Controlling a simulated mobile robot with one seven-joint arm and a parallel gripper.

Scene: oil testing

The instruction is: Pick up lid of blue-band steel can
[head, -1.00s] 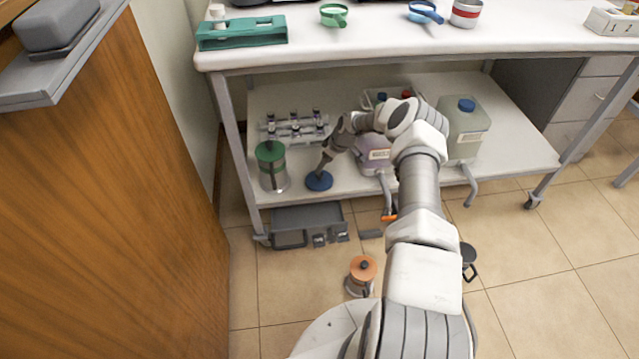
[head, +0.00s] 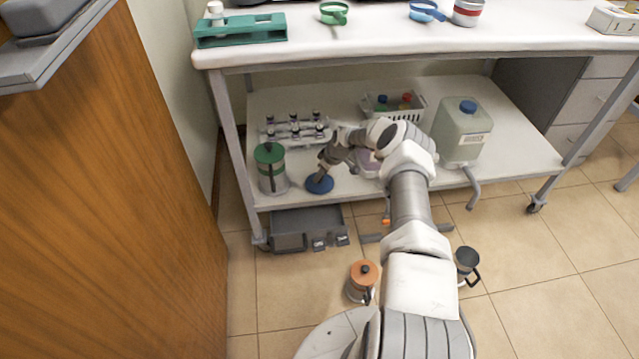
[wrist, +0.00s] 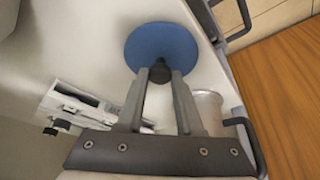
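The blue round lid (head: 320,185) is at the front left of the lower shelf, flat and level. No can body shows beneath it. My gripper (head: 319,176) reaches down onto it from behind and the right. In the wrist view the blue lid (wrist: 160,42) lies beyond my fingertips.
A green-lidded steel can (head: 270,170) stands close left of the lid. A vial rack (head: 294,131) is behind it. A large jug (head: 462,133) and a white basket (head: 395,106) are further right. An orange-lidded can (head: 362,282) and a dark-topped can (head: 467,264) are on the floor.

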